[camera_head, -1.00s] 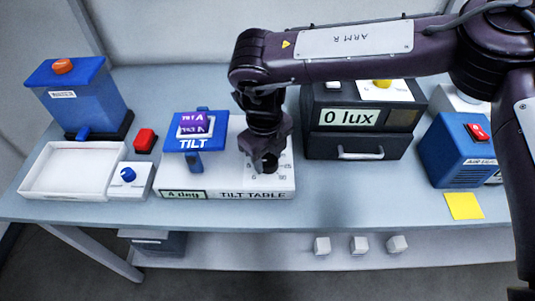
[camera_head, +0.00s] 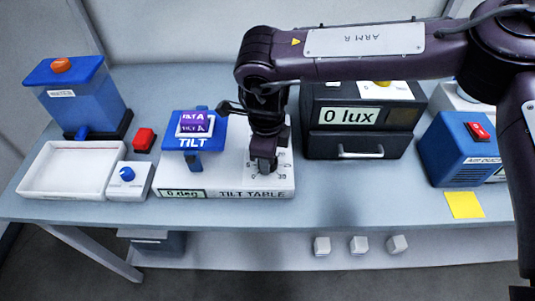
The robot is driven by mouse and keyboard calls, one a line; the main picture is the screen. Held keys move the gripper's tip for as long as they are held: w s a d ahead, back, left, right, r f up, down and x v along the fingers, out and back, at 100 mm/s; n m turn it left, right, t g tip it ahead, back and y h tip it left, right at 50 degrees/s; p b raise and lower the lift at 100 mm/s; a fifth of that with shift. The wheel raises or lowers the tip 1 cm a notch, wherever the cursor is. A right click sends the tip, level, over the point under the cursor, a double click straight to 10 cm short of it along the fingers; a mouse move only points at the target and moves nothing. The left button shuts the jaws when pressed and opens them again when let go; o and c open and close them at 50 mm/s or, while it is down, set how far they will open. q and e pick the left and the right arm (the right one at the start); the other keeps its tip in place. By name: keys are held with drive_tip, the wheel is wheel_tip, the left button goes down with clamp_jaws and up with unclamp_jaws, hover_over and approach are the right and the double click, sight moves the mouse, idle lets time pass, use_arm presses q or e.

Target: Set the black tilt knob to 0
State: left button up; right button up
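The tilt table (camera_head: 170,182) is a white base with a blue tilt platform (camera_head: 180,143) at its left and a purple block (camera_head: 195,123) on the platform. The platform looks about level. The small display (camera_head: 182,193) on the base front appears to read 0 deg. My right gripper (camera_head: 263,168) points down over the dial plate (camera_head: 284,160) at the base's right, its fingers at the black tilt knob. The fingers hide the knob and look shut on it. My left gripper is not in view.
A dark box with a 0 lux display (camera_head: 352,117) stands right of the tilt table. A blue unit with a red switch (camera_head: 452,150) stands farther right, near a yellow note (camera_head: 464,205). A white tray (camera_head: 72,190) and a red button (camera_head: 144,138) are at left.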

drive_tip(key=shift+w+r, duration=0.1)
idle(0.3)
drive_tip(key=o, duration=1)
drive_tip(key=r, duration=0.5)
drive_tip(key=r+b, duration=0.1)
drive_tip(key=r, duration=0.1)
drive_tip(key=shift+s+a+r, duration=0.1)
drive_tip(key=shift+s+r, duration=0.15)
drive_tip(key=shift+r, duration=0.1)
